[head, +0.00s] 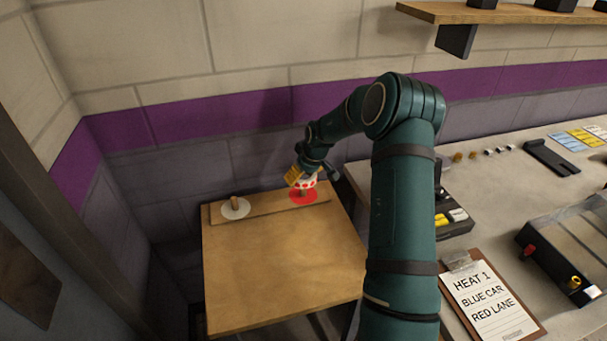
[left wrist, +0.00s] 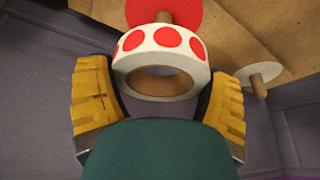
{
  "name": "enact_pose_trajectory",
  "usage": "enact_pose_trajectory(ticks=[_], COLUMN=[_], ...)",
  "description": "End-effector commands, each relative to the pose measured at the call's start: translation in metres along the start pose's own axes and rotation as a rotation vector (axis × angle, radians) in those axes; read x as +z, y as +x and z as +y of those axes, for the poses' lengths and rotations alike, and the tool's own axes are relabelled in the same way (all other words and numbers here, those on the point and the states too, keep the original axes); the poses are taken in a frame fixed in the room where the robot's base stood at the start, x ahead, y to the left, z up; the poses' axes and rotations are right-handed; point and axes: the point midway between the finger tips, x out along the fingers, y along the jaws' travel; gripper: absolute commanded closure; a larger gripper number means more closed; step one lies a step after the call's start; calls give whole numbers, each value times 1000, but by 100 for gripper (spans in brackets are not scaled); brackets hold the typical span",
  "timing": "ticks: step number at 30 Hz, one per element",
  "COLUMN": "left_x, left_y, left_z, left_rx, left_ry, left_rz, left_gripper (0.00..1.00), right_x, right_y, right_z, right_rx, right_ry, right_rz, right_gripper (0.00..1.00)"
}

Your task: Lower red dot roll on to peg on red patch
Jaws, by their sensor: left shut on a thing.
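The red dot roll (left wrist: 161,60) is white with large red dots and a cardboard core. My left gripper (head: 302,180) is shut on it, with a yellow finger on each side in the left wrist view (left wrist: 158,95). The roll (head: 308,184) is at the red patch (head: 304,197), in front of the wall. In the left wrist view the red patch (left wrist: 190,10) and its wooden peg (left wrist: 152,17) lie beyond the roll. My right gripper is not in view.
A second wooden peg stands on a white patch (head: 236,209) to the left, on the same wooden board. The wooden table top (head: 275,265) in front is clear. A clipboard (head: 492,300) and several small items lie on the grey counter (head: 480,200) to the right.

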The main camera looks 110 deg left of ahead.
Motion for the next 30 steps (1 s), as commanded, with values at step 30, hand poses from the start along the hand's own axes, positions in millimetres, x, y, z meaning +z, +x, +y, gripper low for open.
enact_pose_trajectory(ticks=[30], left_x=[10], left_y=[27], left_z=[0], left_rx=[0], left_ry=[0], left_rz=[0], left_gripper=[56], right_x=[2], right_y=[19], right_z=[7], right_rx=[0], right_ry=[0], right_rz=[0], right_gripper=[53])
